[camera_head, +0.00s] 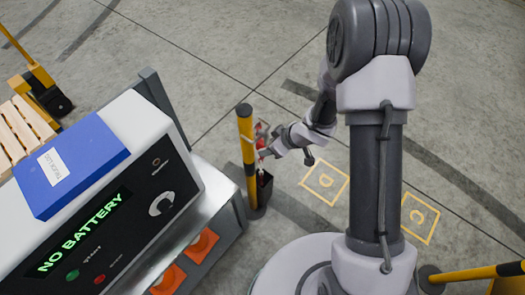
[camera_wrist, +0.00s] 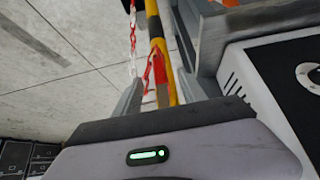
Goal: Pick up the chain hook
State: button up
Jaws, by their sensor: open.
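The chain hook (camera_wrist: 157,70) is a red piece beside a yellow and black post (camera_wrist: 155,28) in the wrist view. A red and white chain (camera_wrist: 132,40) hangs to its left. In the head view, red and white parts (camera_head: 261,129) show beside the post (camera_head: 247,150). My gripper (camera_head: 265,150) is close to the post's right side. In the wrist view my gripper (camera_wrist: 160,90) is open, with one finger on each side of the hook in the picture. I cannot tell whether either finger touches it.
A dark open holder (camera_head: 264,187) stands low at the post. Floor squares marked D (camera_head: 325,182) and C (camera_head: 417,217) lie clear.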

jog(key=b+x, duration=0.2)
jog(key=x, duration=0.3)
jog(key=shift+s+d+f+b, duration=0.1)
jog(key=shift+s+b, duration=0.1)
jog(key=shift+b, duration=0.15)
jog(key=shift+r, duration=0.2)
grip_shut()
